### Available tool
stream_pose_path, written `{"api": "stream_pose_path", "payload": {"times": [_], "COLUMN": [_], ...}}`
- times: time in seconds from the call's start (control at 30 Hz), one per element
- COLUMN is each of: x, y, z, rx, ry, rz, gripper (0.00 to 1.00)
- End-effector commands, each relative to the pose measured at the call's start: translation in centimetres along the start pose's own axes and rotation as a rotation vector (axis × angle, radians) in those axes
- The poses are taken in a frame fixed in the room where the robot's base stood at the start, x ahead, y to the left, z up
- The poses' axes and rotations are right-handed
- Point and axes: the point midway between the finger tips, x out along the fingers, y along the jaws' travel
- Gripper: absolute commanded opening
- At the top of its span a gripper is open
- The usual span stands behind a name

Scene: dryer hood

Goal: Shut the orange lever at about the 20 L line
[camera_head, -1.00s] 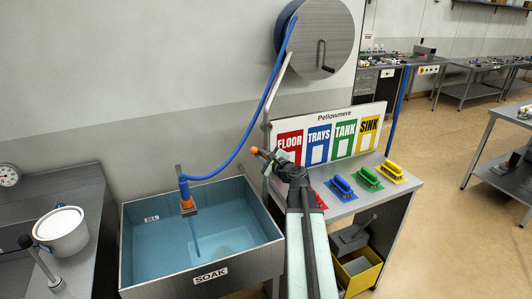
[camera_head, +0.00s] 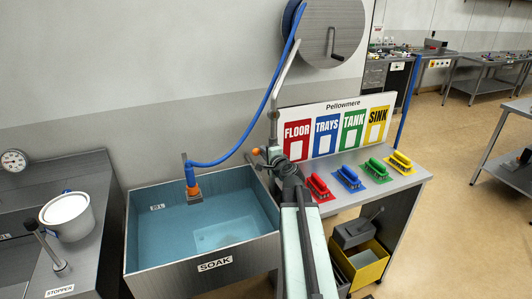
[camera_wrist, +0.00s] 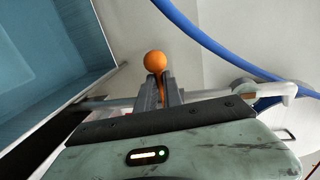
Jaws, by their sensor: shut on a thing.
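The orange lever's ball knob (camera_head: 256,151) shows at the tip of my gripper (camera_head: 266,161), beside the soak sink's back right corner. In the wrist view, the knob (camera_wrist: 155,62) stands just beyond my gripper (camera_wrist: 160,88), and its orange stem runs between the jaws, which are shut on it. The lever's pivot is hidden by my gripper. The soak sink (camera_head: 205,265) holds blue water, its surface close below a small white level label (camera_head: 157,207) that is hard to read. The orange nozzle (camera_head: 192,188) hangs over the water, with no stream visible below it.
A blue hose (camera_head: 240,145) runs from the wall reel (camera_head: 330,28) to the nozzle. Right of my arm, a bench (camera_head: 400,183) holds red, blue, green and yellow brushes before a sign board. A white pot (camera_head: 67,214) and a stopper handle stand at left.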

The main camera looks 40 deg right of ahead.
Motion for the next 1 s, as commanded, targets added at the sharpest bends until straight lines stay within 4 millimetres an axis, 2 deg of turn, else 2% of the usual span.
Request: {"api": "stream_pose_path", "payload": {"times": [0.57,0.6,0.63,1.0], "x": [0.08,0.08,0.08,-0.02], "y": [0.2,0.2,0.2,0.09], "z": [0.2,0.21,0.21,0.28], "rx": [-0.029,-0.028,-0.028,-0.026], "ry": [0.001,0.001,0.001,0.002], "rz": [0.002,0.002,0.002,0.001], "gripper": [0.0,0.22,0.3,0.32]}}
